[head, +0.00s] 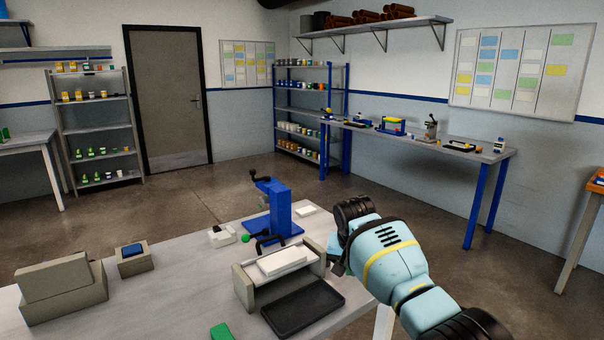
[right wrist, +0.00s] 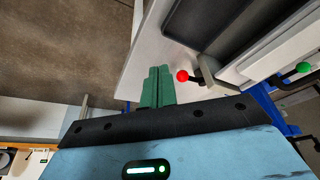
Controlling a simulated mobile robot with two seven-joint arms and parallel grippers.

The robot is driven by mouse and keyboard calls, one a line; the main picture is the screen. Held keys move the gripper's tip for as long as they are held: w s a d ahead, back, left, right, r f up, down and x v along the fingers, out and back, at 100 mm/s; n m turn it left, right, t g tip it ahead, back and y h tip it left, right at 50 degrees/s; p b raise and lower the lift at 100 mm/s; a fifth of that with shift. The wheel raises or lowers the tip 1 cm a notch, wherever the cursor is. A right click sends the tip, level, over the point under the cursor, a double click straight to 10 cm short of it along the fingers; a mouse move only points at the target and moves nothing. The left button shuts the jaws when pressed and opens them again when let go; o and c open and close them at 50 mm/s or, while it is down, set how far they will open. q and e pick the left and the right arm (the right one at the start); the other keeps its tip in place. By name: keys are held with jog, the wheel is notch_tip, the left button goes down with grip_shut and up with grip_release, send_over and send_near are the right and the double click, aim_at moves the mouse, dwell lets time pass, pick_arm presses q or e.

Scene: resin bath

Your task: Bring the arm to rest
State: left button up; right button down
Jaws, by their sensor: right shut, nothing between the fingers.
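My right arm, light blue with a yellow band, reaches in from the lower right in the head view. Its gripper (head: 338,262) is at the right edge of the work table (head: 190,275), mostly hidden behind the wrist. In the right wrist view the green fingers (right wrist: 157,88) are pressed together with nothing between them. They are beside a red ball knob (right wrist: 182,76) and apart from it as far as I can tell. My left gripper is not in view.
The table holds a grey bath box (head: 243,287) with a white slab (head: 282,261), a black tray (head: 303,307), a blue press (head: 282,213), a grey block (head: 55,285) and a blue-topped box (head: 135,262). A green piece (head: 221,332) shows at the bottom edge, unclear. Floor beyond is clear.

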jog(key=shift+n, duration=0.3)
jog(key=f, duration=0.5)
jog(key=shift+s+f, duration=0.25)
jog(key=shift+s, duration=0.05)
jog(key=s+d+f+n+g+y, duration=0.1)
jog(key=s+d+f+n+y, duration=0.15)
jog(key=s+f, duration=1.65)
jog(key=s+d+h, duration=0.1)
jog(key=s+d, duration=0.2)
jog(key=s, duration=0.6)
jog(key=s+d, duration=0.2)
jog(key=s, duration=0.7)
jog(key=s+d+r+n, duration=0.1)
jog(key=s+d+r, duration=0.1)
jog(key=s, duration=0.5)
jog(key=s+d+r+n, duration=0.1)
jog(key=s+d+r, duration=0.15)
jog(key=s, duration=0.45)
jog(key=w+a+f+t+y, duration=0.1)
jog(key=w+a+f+t, duration=0.2)
jog(key=w+f+t, duration=0.3)
notch_tip(320, 180, down, 4)
jog(key=shift+w+a+t, duration=0.15)
jog(key=shift+w+t, duration=0.1)
jog(key=shift+t, duration=0.15)
